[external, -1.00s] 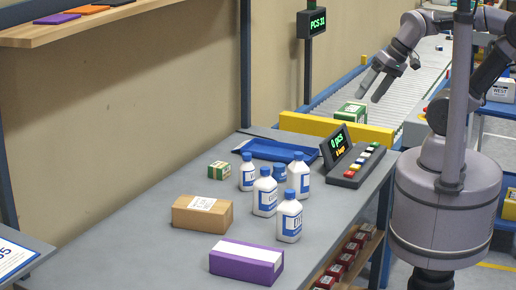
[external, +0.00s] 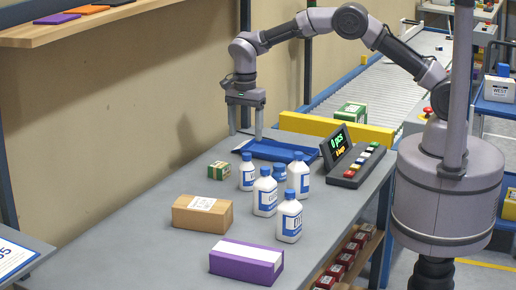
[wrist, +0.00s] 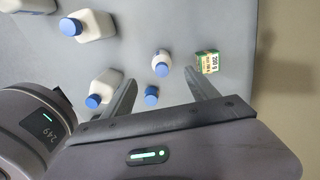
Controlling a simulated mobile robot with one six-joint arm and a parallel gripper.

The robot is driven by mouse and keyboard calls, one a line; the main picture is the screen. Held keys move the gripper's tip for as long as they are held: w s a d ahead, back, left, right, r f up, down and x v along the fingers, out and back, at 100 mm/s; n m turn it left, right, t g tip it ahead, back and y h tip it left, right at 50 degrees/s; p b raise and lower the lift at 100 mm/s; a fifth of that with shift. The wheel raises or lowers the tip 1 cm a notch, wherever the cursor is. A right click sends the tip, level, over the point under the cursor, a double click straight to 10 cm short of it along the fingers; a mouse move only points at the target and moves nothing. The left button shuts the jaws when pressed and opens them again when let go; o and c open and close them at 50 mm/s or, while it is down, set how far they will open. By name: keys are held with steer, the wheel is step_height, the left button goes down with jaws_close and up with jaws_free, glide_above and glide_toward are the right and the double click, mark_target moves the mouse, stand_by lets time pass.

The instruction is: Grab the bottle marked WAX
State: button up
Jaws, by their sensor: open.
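Several white bottles with blue caps stand upright on the grey table. The label words are too small to read, so I cannot tell which is WAX. My gripper (external: 245,130) is open and empty, pointing down above the table's far end, behind the bottles.
A small green box (external: 219,170) stands beside the left bottle. A brown carton (external: 203,217) and a purple box (external: 246,264) lie nearer. A blue tray (external: 270,148) is at the table's far end. A button panel with display (external: 350,165) stands right of the bottles.

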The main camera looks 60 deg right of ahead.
mark_target(247, 159)
step_height(247, 159, down, 7)
steer(key=shift+r+b, duration=0.1)
steer(key=shift+b, duration=0.75)
steer(key=f, duration=0.1)
steer(key=f+b, duration=0.1)
steer(key=f, duration=0.1)
steer(key=f+b, duration=0.1)
steer(key=f, duration=0.1)
steer(key=shift+d+f, duration=0.1)
steer(key=shift+d, duration=0.3)
jaws_close()
